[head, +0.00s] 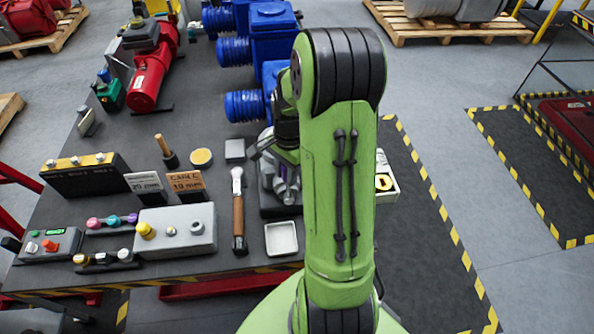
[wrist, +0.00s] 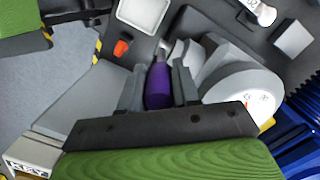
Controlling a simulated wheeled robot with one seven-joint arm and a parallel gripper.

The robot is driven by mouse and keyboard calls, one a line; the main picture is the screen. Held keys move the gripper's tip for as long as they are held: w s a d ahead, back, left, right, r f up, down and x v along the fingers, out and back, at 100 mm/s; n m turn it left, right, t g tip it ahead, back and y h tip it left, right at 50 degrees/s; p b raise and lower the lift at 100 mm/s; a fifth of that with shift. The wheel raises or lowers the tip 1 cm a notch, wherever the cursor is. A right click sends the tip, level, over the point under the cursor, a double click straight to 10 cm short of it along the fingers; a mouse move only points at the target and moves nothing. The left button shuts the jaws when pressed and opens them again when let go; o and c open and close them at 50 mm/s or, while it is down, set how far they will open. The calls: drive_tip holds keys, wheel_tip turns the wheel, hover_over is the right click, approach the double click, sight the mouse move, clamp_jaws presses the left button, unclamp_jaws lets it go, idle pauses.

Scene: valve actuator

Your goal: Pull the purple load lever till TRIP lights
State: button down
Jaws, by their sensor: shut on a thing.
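In the wrist view the purple load lever (wrist: 158,84) stands between the two fingers of my gripper (wrist: 158,88), which is shut on it. The lever's grey metal shaft shows just beyond the purple grip. A white round dial (wrist: 250,112) with red marks sits right beside the gripper on a grey housing. An orange-red piece (wrist: 121,48) lies left of the lever. No lit TRIP lamp can be made out.
On the bench (head: 110,215) a wood-handled wrench (head: 238,212) and a white tray (head: 281,239) lie left of my arm. A grey box with a yellow button (head: 176,231) stands further left. Blue actuators (head: 248,104) stand behind.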

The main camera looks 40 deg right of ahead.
drive_tip(key=shift+w+a+f+g+h+b, duration=0.15)
drive_tip(key=shift+w+a+g+h, duration=0.35)
drive_tip(key=shift+a+h, duration=0.2)
drive_tip(key=shift+w+a+f+g+h+b, duration=0.15)
drive_tip(key=shift+w+a+g+h, duration=0.25)
drive_tip(key=shift+w+a+h, duration=0.3)
drive_tip(key=shift+s, duration=0.15)
drive_tip(key=c, duration=0.8)
unclamp_jaws()
drive_tip(key=p+v, duration=0.2)
drive_tip(key=v, duration=1.3)
drive_tip(key=shift+r, duration=0.4)
drive_tip(key=s+a+n+t+b, duration=0.2)
drive_tip(key=s+a+n, duration=0.3)
drive_tip(key=s+n, duration=0.3)
drive_tip(key=s+a+n+t+y+b, duration=0.1)
drive_tip(key=s+a+n+t+b, duration=0.1)
drive_tip(key=s+a+n+t, duration=0.3)
drive_tip(key=s+a+n, duration=0.1)
drive_tip(key=s+n, duration=0.3)
drive_tip(key=s, duration=0.1)
drive_tip(key=shift+s+a+f+t+y+b, duration=0.2)
drive_tip(key=shift+s+a+t+y+b, duration=0.05)
drive_tip(key=shift+a+t+y+b, duration=0.05)
